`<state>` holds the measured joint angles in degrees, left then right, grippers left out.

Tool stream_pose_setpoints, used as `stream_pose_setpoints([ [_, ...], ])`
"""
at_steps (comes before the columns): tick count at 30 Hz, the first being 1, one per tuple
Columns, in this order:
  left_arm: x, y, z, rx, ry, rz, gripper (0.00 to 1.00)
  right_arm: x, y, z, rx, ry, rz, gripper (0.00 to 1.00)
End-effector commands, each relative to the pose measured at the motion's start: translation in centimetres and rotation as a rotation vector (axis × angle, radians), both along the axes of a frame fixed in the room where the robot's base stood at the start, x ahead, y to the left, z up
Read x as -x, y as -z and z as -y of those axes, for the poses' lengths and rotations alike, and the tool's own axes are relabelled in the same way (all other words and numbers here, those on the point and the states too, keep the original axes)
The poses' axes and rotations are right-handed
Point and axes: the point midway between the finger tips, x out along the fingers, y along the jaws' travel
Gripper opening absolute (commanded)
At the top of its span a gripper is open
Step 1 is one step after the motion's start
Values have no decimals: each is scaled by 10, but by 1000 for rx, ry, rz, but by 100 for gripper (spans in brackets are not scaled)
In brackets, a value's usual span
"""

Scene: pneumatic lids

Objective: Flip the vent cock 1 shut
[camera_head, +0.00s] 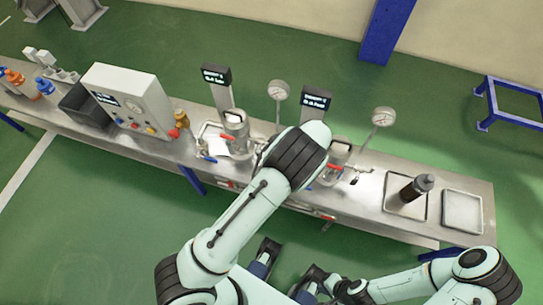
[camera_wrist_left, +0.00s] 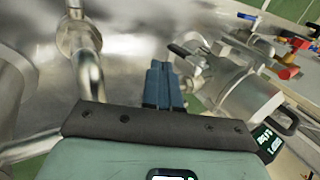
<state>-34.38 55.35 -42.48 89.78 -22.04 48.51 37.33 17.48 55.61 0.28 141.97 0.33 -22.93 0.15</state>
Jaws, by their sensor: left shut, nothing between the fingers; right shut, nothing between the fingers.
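The first station's metal vessel (camera_head: 235,128) stands left of centre on the bench, with a red handle (camera_head: 227,138) and a blue handle (camera_head: 209,158) beside it. I cannot tell which small handle is vent cock 1 or how it is set. My left arm reaches over the bench and hides its own gripper in the head view. In the left wrist view my left gripper (camera_wrist_left: 162,84) is shut and empty, beside a metal clamp-like fitting (camera_wrist_left: 225,70). A blue lever (camera_wrist_left: 247,17) and a red lever (camera_wrist_left: 290,73) lie beyond it. My right gripper (camera_head: 310,281) is shut and empty in front of the bench.
A second vessel (camera_head: 338,152) stands partly behind my left arm. Gauges (camera_head: 278,90) and label displays (camera_head: 216,75) rise behind the vessels. A control box (camera_head: 128,98) stands at left. Trays (camera_head: 462,211) and a dark cylinder (camera_head: 416,187) are at right. The floor in front is clear.

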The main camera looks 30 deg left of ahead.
Motion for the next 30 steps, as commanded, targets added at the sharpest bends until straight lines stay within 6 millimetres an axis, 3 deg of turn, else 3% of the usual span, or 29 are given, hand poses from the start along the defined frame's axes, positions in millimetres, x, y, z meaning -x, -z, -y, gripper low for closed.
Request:
stream_pose_setpoints([
  [3, -3, -21, 12, 1, 2, 3, 0, 1, -2, 0, 0, -1, -3, 0],
  [9, -6, -39, 23, 1, 1, 1, 0, 1, -3, 0, -1, -1, -5, 0],
  [30, -4, -38, 23, 7, 0, -6, 0, 1, -4, 0, 0, -1, -5, 0],
])
